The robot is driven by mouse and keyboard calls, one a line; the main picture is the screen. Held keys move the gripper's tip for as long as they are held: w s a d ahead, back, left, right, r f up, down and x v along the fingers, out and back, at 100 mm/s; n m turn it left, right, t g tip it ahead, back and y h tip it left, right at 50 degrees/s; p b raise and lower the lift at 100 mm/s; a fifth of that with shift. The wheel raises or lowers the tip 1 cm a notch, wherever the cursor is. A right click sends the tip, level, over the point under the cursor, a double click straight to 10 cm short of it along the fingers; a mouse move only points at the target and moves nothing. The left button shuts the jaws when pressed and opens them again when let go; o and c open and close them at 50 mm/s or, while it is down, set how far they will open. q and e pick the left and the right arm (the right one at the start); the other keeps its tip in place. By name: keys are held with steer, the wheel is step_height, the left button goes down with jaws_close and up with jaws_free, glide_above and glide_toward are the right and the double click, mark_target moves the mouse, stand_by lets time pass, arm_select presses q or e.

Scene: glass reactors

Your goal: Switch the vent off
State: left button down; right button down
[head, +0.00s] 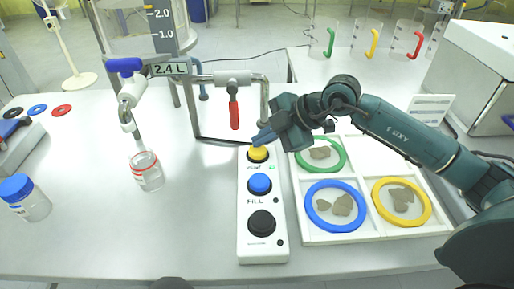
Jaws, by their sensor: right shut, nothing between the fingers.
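A white control box (247,230) stands on the table in the middle of the head view. It carries a yellow button (258,153) at the far end, a blue button (260,184) labelled FILL in the middle, and a black button (262,222) nearest me. The label by the yellow button is too small to read surely. A small green light (271,168) shows near the yellow button. My right gripper (258,141) is shut and empty, its fingertips at or just above the yellow button; I cannot tell whether they touch it. My left gripper is not in view.
A white tray (375,239) with green, blue and yellow rings lies right of the box. A glass jar (147,172) stands under the spout, and a blue-capped bottle (28,198) is at left. A red-handled valve (234,110) hangs behind the box. Mugs stand at the back.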

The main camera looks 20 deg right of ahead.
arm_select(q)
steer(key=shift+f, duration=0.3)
arm_select(e)
steer(key=shift+f, duration=0.35)
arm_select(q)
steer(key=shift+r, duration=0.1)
arm_select(e)
steer(key=shift+r, duration=0.1)
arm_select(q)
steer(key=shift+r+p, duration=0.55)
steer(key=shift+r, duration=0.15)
arm_select(e)
steer(key=shift+r, duration=0.5)
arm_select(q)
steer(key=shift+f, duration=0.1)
